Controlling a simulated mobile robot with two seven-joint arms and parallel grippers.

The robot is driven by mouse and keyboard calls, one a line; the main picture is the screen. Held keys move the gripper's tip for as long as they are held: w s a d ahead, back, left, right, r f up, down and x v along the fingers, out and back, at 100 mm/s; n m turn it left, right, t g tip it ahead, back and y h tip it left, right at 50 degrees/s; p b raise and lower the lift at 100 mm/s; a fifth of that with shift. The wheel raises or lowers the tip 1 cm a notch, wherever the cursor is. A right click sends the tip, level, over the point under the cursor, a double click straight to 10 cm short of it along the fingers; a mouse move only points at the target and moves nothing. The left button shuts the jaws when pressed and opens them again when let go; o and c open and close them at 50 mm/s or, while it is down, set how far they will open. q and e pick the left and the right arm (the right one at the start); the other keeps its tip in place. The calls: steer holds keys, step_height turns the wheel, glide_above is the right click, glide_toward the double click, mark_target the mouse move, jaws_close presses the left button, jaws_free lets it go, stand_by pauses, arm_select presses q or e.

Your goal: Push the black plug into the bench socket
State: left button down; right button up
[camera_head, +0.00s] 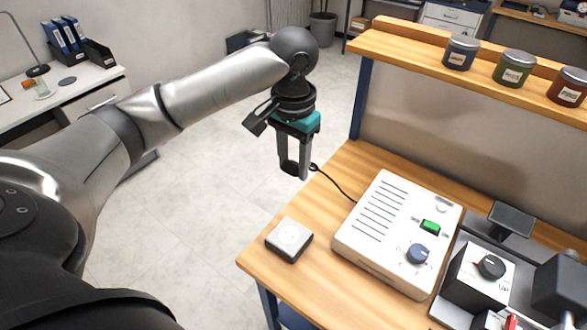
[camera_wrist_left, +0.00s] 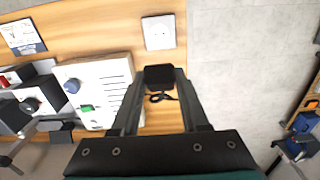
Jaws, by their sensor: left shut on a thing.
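My left gripper (camera_head: 293,172) points down near the bench's left edge, its fingers shut on the black plug (camera_head: 289,167). The plug also shows between the fingertips in the left wrist view (camera_wrist_left: 159,75). A thin black cable runs from the plug to the white box with slots (camera_head: 385,225). The bench socket (camera_head: 289,237) is a small white-topped block with a dark base on the bench's front left corner. It appears beyond the plug in the left wrist view (camera_wrist_left: 158,32). The plug is apart from the socket, held above it. My right gripper is not in view.
The white box has a blue knob (camera_head: 417,253) and a green switch (camera_head: 430,227). Dark equipment with a black knob (camera_head: 490,267) stands to its right. A shelf (camera_head: 420,59) with three jars is above the bench back. Bare wood surrounds the socket.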

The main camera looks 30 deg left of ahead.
arm_select(q)
steer(key=shift+f, duration=0.1)
steer(key=shift+f+b, duration=1.7)
steer(key=shift+f, duration=6.65)
steer(key=shift+s+r+p, duration=0.1)
steer(key=shift+s+p, duration=0.25)
steer(key=shift+p, duration=0.5)
steer(key=shift+s, duration=0.1)
steer(key=shift+p, duration=0.8)
